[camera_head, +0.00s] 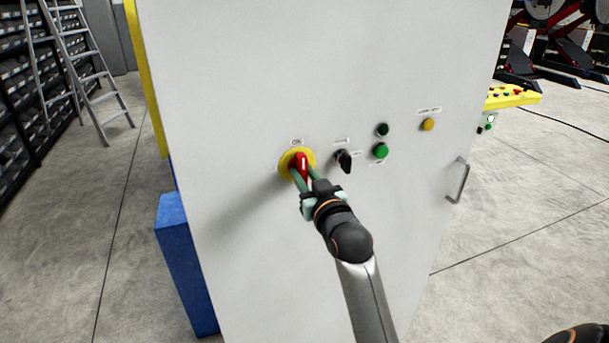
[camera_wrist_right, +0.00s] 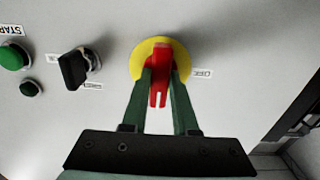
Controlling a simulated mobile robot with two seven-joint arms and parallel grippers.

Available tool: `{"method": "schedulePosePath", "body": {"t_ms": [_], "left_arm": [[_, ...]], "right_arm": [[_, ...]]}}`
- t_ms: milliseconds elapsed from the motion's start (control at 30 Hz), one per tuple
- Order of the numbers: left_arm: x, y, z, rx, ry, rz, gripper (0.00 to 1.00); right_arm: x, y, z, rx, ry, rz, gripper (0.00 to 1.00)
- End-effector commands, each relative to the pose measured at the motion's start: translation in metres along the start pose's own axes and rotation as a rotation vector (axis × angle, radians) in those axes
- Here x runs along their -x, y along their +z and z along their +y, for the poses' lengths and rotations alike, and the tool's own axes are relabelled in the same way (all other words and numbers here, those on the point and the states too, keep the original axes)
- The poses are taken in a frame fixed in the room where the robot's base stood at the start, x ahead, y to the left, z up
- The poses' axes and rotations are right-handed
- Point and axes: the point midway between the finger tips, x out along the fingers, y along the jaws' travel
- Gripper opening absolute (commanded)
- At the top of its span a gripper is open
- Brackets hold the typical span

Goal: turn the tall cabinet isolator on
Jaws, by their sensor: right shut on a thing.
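The tall cabinet (camera_head: 240,90) is a light grey box. On its front is the isolator, a red handle (camera_head: 302,164) on a yellow disc (camera_head: 285,164). The handle stands about upright, in line with the "ON" label above it. My right gripper (camera_head: 302,176) is shut on the red handle, one green finger on each side. In the right wrist view the picture is upside down; the red handle (camera_wrist_right: 159,75) lies between the fingers (camera_wrist_right: 160,85) in front of the yellow disc (camera_wrist_right: 143,62). My left gripper is not in view.
A door handle (camera_head: 459,181) sticks out near the right edge. A blue block (camera_head: 182,260) stands at the left.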

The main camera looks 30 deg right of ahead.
Motion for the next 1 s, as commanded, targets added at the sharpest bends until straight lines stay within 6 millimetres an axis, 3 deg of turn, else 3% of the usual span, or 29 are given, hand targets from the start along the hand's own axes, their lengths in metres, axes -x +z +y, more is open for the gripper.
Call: {"method": "schedulePosePath", "body": {"t_ms": [567,600,867,1000], "left_arm": [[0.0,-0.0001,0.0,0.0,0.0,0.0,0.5],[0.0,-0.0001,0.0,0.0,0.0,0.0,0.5],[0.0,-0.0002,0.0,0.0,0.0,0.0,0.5],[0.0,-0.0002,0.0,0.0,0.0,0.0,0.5]], "right_arm": [[0.0,0.0002,0.0,-0.04,0.0,-0.001,0.0],[0.0,0.0002,-0.0001,-0.04,0.0,-0.001,0.28],[0.0,0.0001,-0.0001,-0.038,0.0,-0.001,0.57],[0.0,0.0001,0.0,-0.037,0.0,0.0,0.57]]}}
